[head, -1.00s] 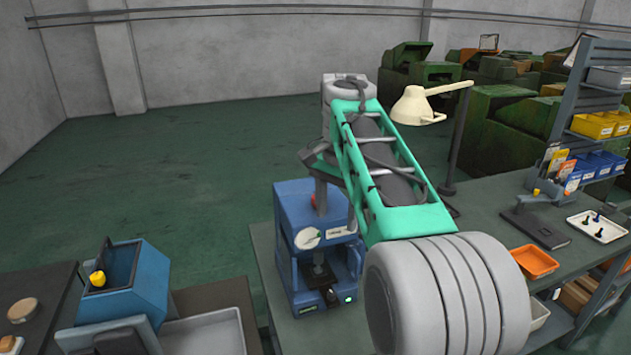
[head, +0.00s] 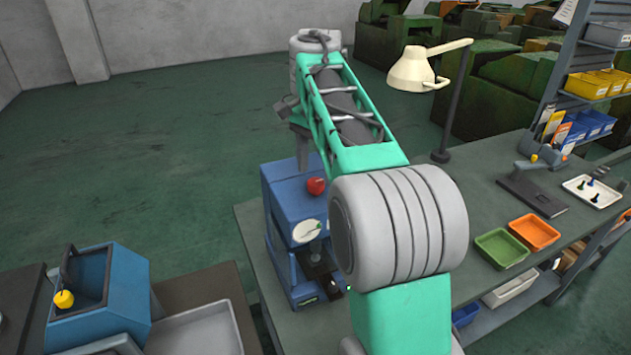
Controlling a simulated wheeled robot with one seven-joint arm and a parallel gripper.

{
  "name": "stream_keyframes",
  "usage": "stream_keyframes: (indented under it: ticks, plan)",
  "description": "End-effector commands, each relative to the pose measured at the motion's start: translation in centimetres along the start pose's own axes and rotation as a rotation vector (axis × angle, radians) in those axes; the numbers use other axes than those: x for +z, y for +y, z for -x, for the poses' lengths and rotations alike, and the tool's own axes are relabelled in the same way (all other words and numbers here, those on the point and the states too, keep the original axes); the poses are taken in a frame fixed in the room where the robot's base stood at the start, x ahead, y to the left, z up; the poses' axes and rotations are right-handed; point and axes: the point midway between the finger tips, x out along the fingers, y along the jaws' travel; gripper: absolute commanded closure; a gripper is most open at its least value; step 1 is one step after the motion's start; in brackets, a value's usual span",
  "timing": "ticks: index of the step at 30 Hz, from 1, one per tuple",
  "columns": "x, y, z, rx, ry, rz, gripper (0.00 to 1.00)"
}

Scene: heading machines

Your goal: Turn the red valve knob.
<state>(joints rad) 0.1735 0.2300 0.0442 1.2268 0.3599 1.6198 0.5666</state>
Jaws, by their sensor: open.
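The red valve knob (head: 316,186) sits high on the blue machine (head: 283,215), which stands at the left end of the grey bench. A round white dial is below the knob. My arm reaches out over the bench from the front. My gripper (head: 302,150) hangs at its far end, above and a little to the left of the knob, apart from it in the picture. The gripper is open with nothing seen in it. Its fingertips are small and partly hidden, and its exact distance from the knob cannot be told.
A cream lamp (head: 415,72) on a dark post stands right of my arm. Green (head: 502,248) and orange (head: 534,232) trays lie on the bench, with a shelf rack at far right. Another blue machine (head: 105,300) with a yellow knob stands at lower left.

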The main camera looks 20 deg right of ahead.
Motion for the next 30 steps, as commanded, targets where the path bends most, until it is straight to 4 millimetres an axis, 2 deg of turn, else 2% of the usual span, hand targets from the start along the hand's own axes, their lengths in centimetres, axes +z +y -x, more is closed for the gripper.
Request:
stream_keyframes:
  ticks: [1,3,13,30]
  plan:
    - [0.0,0.0,-1.9,0.001,-0.001,0.001,0.42]
    - [0.0,0.1,-2.7,0.001,-0.001,-0.001,0.42]
    - [-0.2,0.1,-2.9,0.001,0.0,-0.004,0.42]
    - [-0.2,0.1,-2.9,0.001,0.0,-0.004,0.88]
